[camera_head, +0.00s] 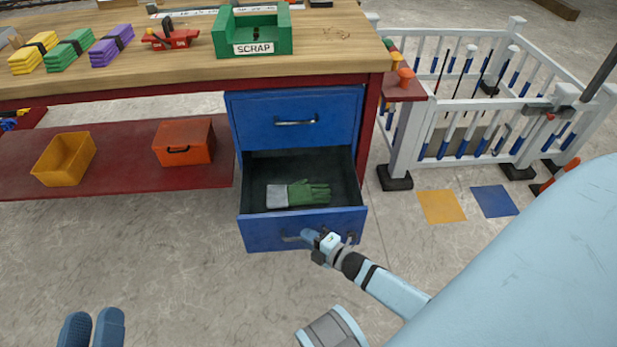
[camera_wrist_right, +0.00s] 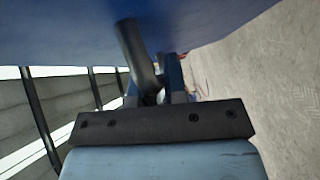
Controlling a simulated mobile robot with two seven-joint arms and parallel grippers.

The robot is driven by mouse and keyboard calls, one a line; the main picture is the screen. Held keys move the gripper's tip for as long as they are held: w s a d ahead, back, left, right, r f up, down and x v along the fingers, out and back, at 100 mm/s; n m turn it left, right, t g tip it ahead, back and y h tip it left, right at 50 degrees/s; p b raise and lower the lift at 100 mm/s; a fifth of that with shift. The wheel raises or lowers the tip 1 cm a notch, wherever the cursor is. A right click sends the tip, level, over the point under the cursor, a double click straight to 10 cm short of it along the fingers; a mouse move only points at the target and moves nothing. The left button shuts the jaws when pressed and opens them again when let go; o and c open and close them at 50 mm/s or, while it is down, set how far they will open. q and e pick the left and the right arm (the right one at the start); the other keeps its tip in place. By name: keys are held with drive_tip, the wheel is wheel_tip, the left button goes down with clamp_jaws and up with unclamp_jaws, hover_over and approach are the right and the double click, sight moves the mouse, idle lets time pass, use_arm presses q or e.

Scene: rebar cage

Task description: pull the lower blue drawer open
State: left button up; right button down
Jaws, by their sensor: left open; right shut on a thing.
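The lower blue drawer (camera_head: 262,234) stands pulled out from the workbench cabinet, and its dark inside shows. A green and grey glove (camera_head: 300,194) lies in it. My right gripper (camera_head: 308,236) is at the drawer's front, shut on the metal drawer handle (camera_head: 290,239). In the right wrist view the handle (camera_wrist_right: 138,58) runs between the fingers, close under the blue drawer front (camera_wrist_right: 220,25). My left gripper (camera_head: 91,328) is open and empty at the bottom left, low in the picture and away from the drawer.
The upper blue drawer (camera_head: 300,120) is closed. An orange box (camera_head: 184,142) and a yellow bin (camera_head: 64,159) sit on the red lower shelf (camera_head: 125,180). A green SCRAP tray (camera_head: 252,32) stands on the benchtop. A white railing (camera_head: 470,100) is at the right. The floor before the drawer is clear.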

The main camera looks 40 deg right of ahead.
drive_tip(key=shift+s, duration=0.15)
use_arm(q)
drive_tip(key=shift+s+a+r, duration=0.15)
drive_tip(key=shift+r, duration=0.05)
use_arm(e)
drive_tip(key=shift+a, duration=0.1)
use_arm(q)
drive_tip(key=shift+r, duration=0.1)
use_arm(e)
drive_tip(key=c, duration=1.4)
unclamp_jaws()
drive_tip(key=shift+c, duration=0.2)
use_arm(q)
drive_tip(key=shift+r, duration=0.1)
